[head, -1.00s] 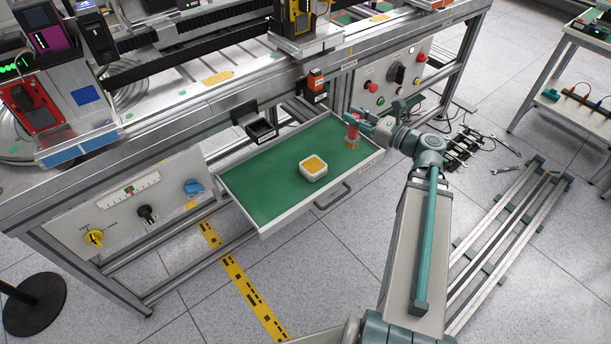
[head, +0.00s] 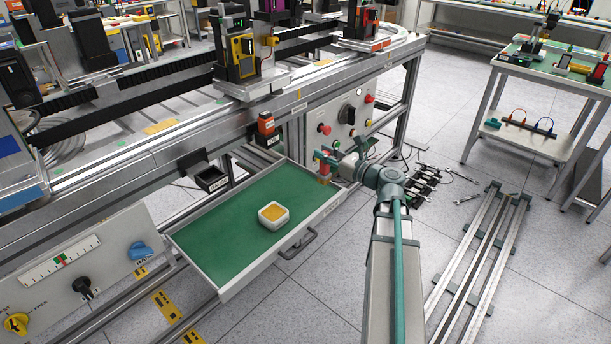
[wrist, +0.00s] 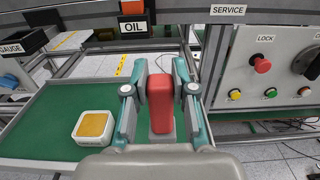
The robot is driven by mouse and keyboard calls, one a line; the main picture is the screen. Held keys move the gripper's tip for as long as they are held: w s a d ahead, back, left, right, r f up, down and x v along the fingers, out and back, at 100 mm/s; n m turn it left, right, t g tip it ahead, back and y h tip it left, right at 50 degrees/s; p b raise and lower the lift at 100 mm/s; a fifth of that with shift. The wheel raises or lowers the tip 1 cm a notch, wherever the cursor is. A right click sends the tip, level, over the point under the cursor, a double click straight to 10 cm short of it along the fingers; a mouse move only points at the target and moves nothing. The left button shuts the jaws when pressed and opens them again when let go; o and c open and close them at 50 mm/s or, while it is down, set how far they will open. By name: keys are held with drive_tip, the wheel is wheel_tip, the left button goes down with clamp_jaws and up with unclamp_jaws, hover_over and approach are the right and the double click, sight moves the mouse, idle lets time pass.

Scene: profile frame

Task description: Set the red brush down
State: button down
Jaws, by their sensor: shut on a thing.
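The red brush (wrist: 160,100) stands upright between the two fingers of my gripper (wrist: 158,88) in the wrist view. The fingers are shut on its red body from either side. In the head view, my gripper (head: 332,160) holds the brush (head: 323,161) at the right end of the open green-floored drawer (head: 215,235). The brush's lower, tan end points down. I cannot tell whether it touches the drawer floor.
A white square dish with a yellow-orange top (head: 273,215) sits in the drawer, left of the brush. The drawer floor around the dish is clear. A black GAUGE holder (head: 211,178) and an orange OIL item (head: 266,124) are on the bench front, above the drawer.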

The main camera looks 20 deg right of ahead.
drive_tip(key=w+a+f+b, duration=0.1)
drive_tip(key=w+f+b, duration=0.1)
drive_tip(key=w+f, duration=0.5)
drive_tip(key=shift+f+b, duration=0.35)
drive_tip(key=shift+f, duration=1.15)
drive_tip(key=shift+a, duration=0.1)
drive_tip(key=shift+f, duration=0.2)
drive_tip(key=c, duration=0.9)
unclamp_jaws()
drive_tip(key=shift+c, duration=0.2)
drive_tip(key=shift+r, duration=0.15)
